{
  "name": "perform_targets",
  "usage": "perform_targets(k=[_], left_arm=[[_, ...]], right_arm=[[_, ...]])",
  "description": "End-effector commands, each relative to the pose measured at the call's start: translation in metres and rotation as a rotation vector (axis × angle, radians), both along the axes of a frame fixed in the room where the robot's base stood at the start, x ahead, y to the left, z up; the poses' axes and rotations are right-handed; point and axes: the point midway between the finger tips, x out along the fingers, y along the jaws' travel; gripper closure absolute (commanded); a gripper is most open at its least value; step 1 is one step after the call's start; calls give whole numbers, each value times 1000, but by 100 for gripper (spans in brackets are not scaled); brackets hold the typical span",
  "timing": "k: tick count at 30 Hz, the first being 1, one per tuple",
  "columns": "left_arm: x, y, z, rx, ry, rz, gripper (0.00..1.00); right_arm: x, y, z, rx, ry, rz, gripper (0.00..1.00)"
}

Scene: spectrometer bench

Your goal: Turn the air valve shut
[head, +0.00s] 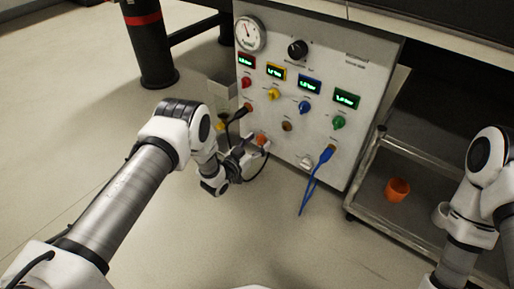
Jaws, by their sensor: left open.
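The grey-white panel (365,75) stands upright in the middle of the head view. It carries a row of coloured valve knobs: red (246,82), yellow (273,94), blue (305,107) and green (340,122). A small lit display sits above each knob. The labels are too small to read, so I cannot tell which knob is the air valve. My left gripper (250,129) is open in front of the panel's lower left, below the red and yellow knobs. Its dark fingers are near small orange fittings; contact is unclear. My right arm shows at the right edge, its gripper out of view.
A round gauge (249,33) and a black knob (298,50) sit at the panel's top. A blue cable (311,190) hangs from the panel's lower right. An orange cup (397,189) stands on a metal-framed cart (375,212) at right. The floor in front is clear.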

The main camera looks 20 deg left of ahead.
Motion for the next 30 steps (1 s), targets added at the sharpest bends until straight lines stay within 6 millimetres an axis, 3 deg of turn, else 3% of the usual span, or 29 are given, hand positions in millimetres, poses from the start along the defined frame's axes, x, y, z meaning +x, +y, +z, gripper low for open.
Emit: perform_targets(k=[6,11,12,23,30], left_arm=[[1,0,1,0,0,0,39],[1,0,1,0,1,0,96],[1,0,1,0,1,0,100],[1,0,1,-24,10,0,99],[1,0,2,-127,47,0,99]], right_arm=[[1,0,1,0,-1,1,60],[0,0,1,0,-1,1,60],[0,0,1,0,-1,1,60],[0,0,2,0,1,1,60],[-2,0,9,1,6,-2,60]])
